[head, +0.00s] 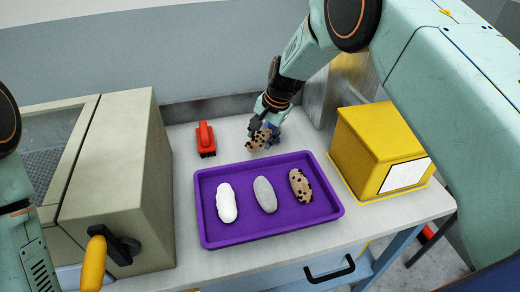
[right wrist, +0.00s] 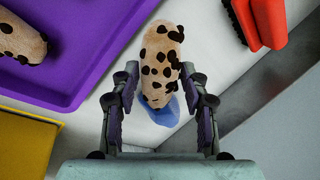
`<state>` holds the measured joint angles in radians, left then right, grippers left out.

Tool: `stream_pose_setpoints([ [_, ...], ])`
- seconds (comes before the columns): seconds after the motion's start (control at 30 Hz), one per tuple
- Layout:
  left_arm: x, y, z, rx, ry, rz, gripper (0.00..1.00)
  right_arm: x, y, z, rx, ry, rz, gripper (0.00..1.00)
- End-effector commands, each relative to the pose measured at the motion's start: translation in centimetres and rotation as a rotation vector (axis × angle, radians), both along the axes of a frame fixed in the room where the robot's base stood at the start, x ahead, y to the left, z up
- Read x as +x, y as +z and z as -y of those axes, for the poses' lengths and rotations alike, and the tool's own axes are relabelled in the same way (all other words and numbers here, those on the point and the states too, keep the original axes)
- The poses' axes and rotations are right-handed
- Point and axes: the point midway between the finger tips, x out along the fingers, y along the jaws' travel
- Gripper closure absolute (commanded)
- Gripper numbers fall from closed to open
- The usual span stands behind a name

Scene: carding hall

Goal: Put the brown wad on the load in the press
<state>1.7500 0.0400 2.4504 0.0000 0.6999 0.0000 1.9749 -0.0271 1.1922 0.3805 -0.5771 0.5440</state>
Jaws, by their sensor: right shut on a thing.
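A light brown wad with dark spots (head: 259,140) is in my right gripper (head: 264,122), behind the purple tray. In the right wrist view this wad (right wrist: 162,55) lies between the two fingers (right wrist: 160,82), which are shut on it. A small blue thing (right wrist: 168,112) shows just beyond the wad's near end; whether they touch I cannot tell. A similar spotted brown wad (head: 300,185) lies at the right in the purple tray (head: 214,240). No load in a press is clearly visible. My left gripper is out of view; only its arm shows at the left edge.
The tray also holds a white wad (head: 226,203) and a grey wad (head: 265,195). A red brush-like tool (head: 205,138) stands behind it. A beige machine (head: 120,190) with a yellow handle (head: 93,264) is left, a yellow box (head: 375,145) right. Bare worktop lies around the tray.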

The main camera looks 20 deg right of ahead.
Motion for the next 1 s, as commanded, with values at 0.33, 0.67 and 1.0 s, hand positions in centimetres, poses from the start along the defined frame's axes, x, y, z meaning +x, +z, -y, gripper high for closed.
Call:
stream_pose_setpoints([
  [0.33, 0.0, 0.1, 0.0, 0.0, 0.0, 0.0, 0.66, 0.1, -3.5, 0.0, 0.001, -0.001, -0.001, 0.86],
  [0.67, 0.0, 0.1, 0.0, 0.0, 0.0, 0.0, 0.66, 0.4, -4.6, 0.0, 0.001, 0.0, 0.002, 0.86],
  [1.0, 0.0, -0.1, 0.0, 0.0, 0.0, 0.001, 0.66, 0.4, -4.9, 0.0, 0.001, 0.0, 0.001, 0.38],
])
